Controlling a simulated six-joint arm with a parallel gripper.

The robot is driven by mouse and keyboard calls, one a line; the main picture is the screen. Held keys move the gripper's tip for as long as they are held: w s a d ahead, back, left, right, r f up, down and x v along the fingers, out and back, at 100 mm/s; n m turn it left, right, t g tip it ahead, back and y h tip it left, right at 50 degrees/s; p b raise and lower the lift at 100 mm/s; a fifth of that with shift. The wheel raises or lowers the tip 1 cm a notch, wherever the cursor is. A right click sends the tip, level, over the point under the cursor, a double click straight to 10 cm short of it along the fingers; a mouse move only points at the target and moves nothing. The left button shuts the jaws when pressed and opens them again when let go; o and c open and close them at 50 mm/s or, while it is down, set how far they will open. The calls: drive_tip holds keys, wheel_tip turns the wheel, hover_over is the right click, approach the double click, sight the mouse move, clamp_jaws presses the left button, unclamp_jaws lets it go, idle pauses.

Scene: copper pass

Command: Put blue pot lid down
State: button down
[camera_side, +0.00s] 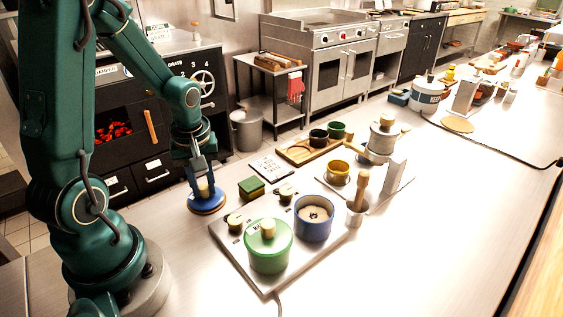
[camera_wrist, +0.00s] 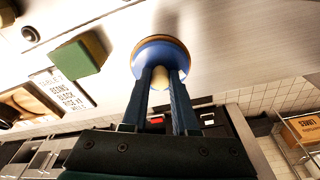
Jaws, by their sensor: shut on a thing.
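The blue pot lid (camera_side: 206,203) has a pale wooden knob and sits low at the counter's left part, on or just above a tan round rim. My gripper (camera_side: 202,184) is above it, shut on the knob. In the wrist view the lid (camera_wrist: 152,47) is beyond the fingertips (camera_wrist: 160,78), with the knob between them. The blue pot (camera_side: 314,219) stands uncovered on the hob plate, with pale contents showing. Whether the lid touches the counter is hard to tell.
A green lidded pot (camera_side: 268,247) stands on the hob plate (camera_side: 225,247). A green and yellow block (camera_side: 251,187) and a printed card (camera_side: 271,167) lie right of the lid. A tray with cups (camera_side: 297,153) is behind. The front counter is bare.

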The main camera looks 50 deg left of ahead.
sight(207, 201)
drive_tip(key=shift+f, duration=0.1)
drive_tip(key=c, duration=0.7)
unclamp_jaws()
wheel_tip(207, 201, up, 11)
drive_tip(key=d, duration=0.1)
drive_tip(key=shift+s+d+r+m+t+h, duration=0.25)
drive_tip(key=shift+s+d+r+m+t, duration=0.4)
drive_tip(key=shift+d+m, duration=1.6)
drive_tip(key=shift+s+d+r+m+t+h, duration=0.35)
drive_tip(key=shift+s+d+m+t, duration=0.55)
drive_tip(key=shift+d+m, duration=1.3)
drive_tip(key=shift+s+d+r+m+t+h, duration=0.2)
drive_tip(key=shift+s+d+r+m+t, duration=0.6)
drive_tip(key=shift+d+m, duration=1.45)
drive_tip(key=shift+w+f, duration=0.15)
drive_tip(key=shift+f, duration=0.1)
